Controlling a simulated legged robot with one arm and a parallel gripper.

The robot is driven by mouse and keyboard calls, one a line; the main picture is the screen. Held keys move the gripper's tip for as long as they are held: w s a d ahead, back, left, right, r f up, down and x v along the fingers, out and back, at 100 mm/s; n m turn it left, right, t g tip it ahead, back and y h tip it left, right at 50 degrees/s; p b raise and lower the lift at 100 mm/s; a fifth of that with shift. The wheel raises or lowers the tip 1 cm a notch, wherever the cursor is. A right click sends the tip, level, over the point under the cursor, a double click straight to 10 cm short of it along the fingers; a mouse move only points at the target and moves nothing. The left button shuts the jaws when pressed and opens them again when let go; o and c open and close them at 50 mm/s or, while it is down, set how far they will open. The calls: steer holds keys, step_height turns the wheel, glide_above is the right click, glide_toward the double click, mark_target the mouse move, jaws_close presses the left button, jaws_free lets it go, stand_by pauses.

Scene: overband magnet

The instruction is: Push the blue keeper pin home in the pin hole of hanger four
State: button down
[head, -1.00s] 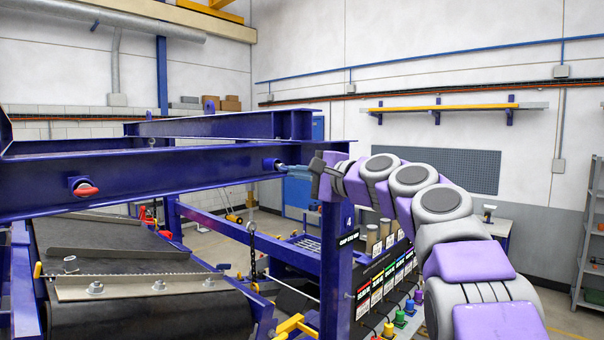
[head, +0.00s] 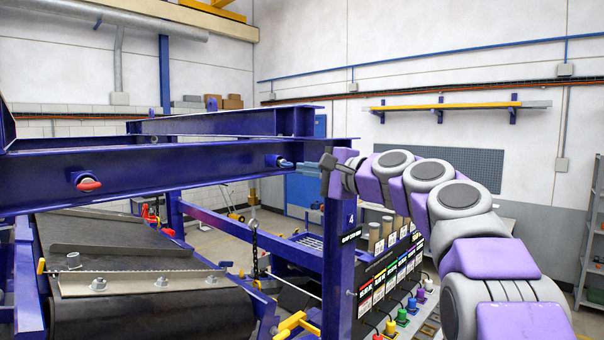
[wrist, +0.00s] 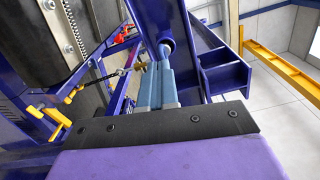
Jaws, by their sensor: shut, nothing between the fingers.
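The blue keeper pin (head: 285,162) sits in the pin hole at the right end of the long purple-blue beam, with its outer end sticking out. The post below has a "4" plate (head: 350,218). In the wrist view the pin (wrist: 164,53) shows at the round hole collar (wrist: 166,43), just beyond my fingertips. My gripper (wrist: 156,72) is shut and empty, with its fingers pointing towards the pin. I cannot tell whether they touch it.
A red-headed pin (head: 88,184) sits in the beam further left. The conveyor belt (head: 150,312) lies below it. A board of coloured tags (head: 390,275) stands under my arm. A yellow bar (wrist: 275,68) is at the right in the wrist view.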

steer(key=b+v, duration=0.1)
steer(key=v, duration=1.6)
steer(key=shift+s+d+b, duration=0.2)
steer(key=shift+d+b, duration=0.15)
steer(key=shift+d, duration=0.05)
steer(key=shift+a+f, duration=0.1)
steer(key=shift+f, duration=0.1)
steer(key=s+a+f+n+g+h+b, duration=0.1)
steer(key=s+a+f+g+h+b, duration=0.3)
steer(key=f, duration=0.7)
steer(key=s+a+f+n+g+b, duration=0.15)
steer(key=s+f, duration=0.35)
steer(key=f, duration=0.7)
steer(key=s+a+f+n+g+h+b, duration=0.25)
steer(key=s+f, duration=0.25)
steer(key=f, duration=0.6)
steer(key=s+d+f+n+g+h+b, duration=0.2)
steer(key=s+d+f+h, duration=0.2)
steer(key=s+f, duration=0.8)
steer(key=s+d+f+n+g+h+b, duration=0.2)
steer(key=s+d+f, duration=0.6)
steer(key=s+f, duration=0.4)
step_height(320, 180, down, 3)
steer(key=shift+s+d+f+g+h+b, duration=0.15)
steer(key=shift+s+d+g+h+b, duration=0.2)
steer(key=shift+h+b, duration=0.5)
steer(key=shift+w+a, duration=0.15)
